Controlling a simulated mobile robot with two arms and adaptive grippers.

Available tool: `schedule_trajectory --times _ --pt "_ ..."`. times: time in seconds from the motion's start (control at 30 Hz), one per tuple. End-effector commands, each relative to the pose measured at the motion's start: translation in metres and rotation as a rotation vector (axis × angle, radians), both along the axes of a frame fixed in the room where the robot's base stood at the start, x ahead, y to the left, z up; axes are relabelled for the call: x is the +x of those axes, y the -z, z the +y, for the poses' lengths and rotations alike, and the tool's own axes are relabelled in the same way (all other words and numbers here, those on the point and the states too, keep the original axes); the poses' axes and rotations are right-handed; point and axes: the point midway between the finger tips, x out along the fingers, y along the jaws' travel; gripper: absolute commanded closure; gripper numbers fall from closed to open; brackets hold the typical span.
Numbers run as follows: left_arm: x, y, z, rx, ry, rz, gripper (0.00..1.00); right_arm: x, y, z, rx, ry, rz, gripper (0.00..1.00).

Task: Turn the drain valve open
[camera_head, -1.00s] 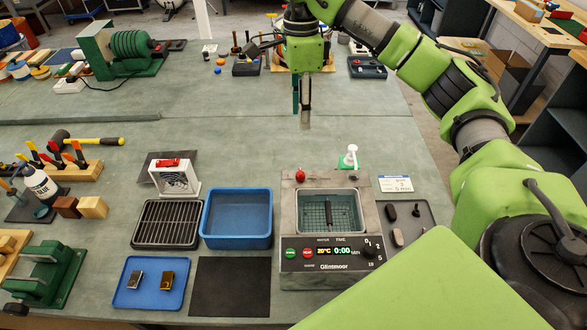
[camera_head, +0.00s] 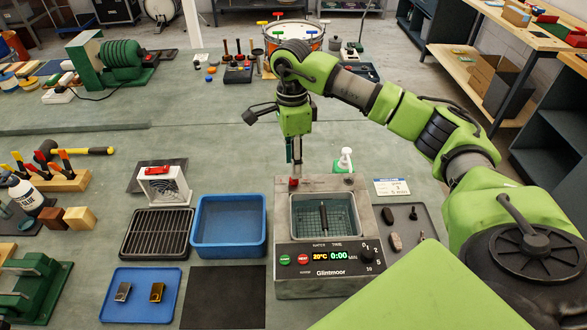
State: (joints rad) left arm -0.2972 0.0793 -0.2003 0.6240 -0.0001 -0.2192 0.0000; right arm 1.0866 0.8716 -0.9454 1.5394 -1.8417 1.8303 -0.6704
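The drain valve appears to be the red knob (camera_head: 294,183) at the back left corner of the steel Glintmoor cleaning bath (camera_head: 330,284). My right gripper (camera_head: 294,172) points down directly at the red knob, with its fingertips at or just behind it. The fingers are seen nearly edge-on, so I cannot tell whether they touch the knob or how far apart they are. The bath's tank holds a mesh basket with a dark-handled item (camera_head: 323,216) in it. The display reads 20°C and 0:00. My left gripper is not in view.
A blue tub (camera_head: 229,253) stands left of the bath, with a wire rack (camera_head: 157,254) and a small fan (camera_head: 163,186) farther left. A white-topped bottle (camera_head: 345,160) stands just behind the bath. A grey tray (camera_head: 413,248) lies to its right.

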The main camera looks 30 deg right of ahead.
Motion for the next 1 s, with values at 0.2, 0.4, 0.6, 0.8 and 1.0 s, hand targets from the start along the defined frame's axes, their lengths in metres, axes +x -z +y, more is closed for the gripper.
schedule_trajectory --times 0.2,0.4,0.6,0.8,1.0 --pt "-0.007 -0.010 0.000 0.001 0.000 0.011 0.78 -0.002 0.030 0.001 0.000 0.000 0.002 0.66" --pt "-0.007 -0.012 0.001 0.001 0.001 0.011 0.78 -0.003 0.041 0.001 0.000 0.000 0.000 0.66" --pt "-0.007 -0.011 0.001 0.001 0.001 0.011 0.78 -0.002 0.042 0.001 0.000 0.000 -0.001 0.66" --pt "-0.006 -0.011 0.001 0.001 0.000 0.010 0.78 -0.002 0.042 0.001 0.000 0.000 -0.001 1.00" --pt "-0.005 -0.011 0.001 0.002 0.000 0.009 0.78 -0.002 0.041 0.001 0.000 0.004 -0.001 1.00"
